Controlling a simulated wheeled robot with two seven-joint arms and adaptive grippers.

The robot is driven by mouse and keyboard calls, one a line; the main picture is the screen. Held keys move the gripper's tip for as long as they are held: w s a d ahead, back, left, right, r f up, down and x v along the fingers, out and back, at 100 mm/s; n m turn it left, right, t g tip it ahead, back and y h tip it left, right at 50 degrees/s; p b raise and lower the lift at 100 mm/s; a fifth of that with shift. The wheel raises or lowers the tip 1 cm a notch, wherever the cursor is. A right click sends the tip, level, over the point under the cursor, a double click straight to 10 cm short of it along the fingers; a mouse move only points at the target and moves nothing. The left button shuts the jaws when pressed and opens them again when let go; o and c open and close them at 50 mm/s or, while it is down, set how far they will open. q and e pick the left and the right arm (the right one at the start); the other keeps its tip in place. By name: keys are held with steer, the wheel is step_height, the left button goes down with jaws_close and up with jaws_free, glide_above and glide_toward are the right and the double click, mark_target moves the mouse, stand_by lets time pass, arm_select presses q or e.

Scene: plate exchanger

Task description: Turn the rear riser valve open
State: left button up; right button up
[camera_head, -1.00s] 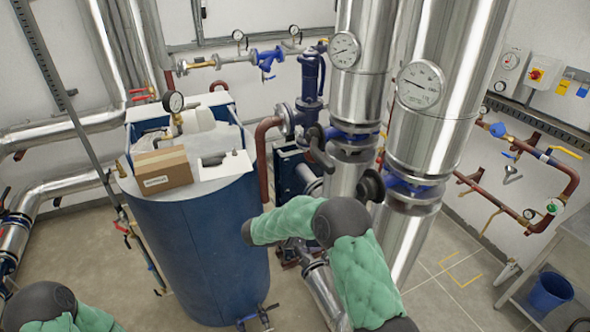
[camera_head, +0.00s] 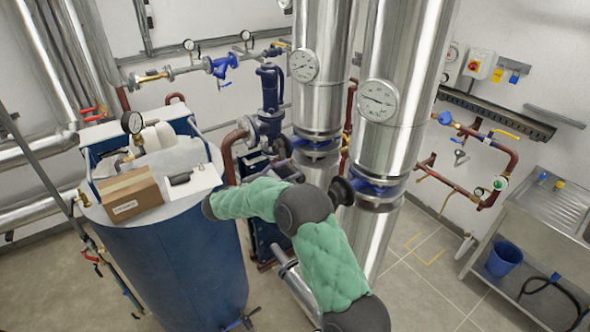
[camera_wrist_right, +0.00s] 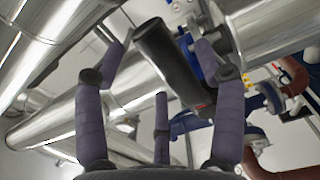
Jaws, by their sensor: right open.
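The rear riser is the silver pipe (camera_head: 322,75) with a round gauge, left of the front riser. Its blue flanged valve (camera_head: 316,141) shows low on it. In the right wrist view, a thick black handle (camera_wrist_right: 168,62) lies slanted between the spread fingers of my right gripper (camera_wrist_right: 165,75). The fingers flank it without a clear grip. In the head view, my right gripper (camera_head: 282,166) is beside the rear riser valve, partly hidden by my green-sleeved arm. My left gripper is out of view.
The front riser (camera_head: 405,80) stands close to the right, with a blue valve (camera_head: 377,187) and a black round knob (camera_head: 341,191). A blue tank (camera_head: 175,265) with a cardboard box (camera_head: 130,196) stands left. A sink bench (camera_head: 545,215) stands right, beyond open floor.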

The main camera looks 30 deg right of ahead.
mark_target(296, 170)
steer(key=shift+w+d+p, duration=0.15)
steer(key=shift+d+p, duration=0.15)
steer(key=shift+d, duration=1.25)
jaws_close()
steer(key=shift+f, duration=0.15)
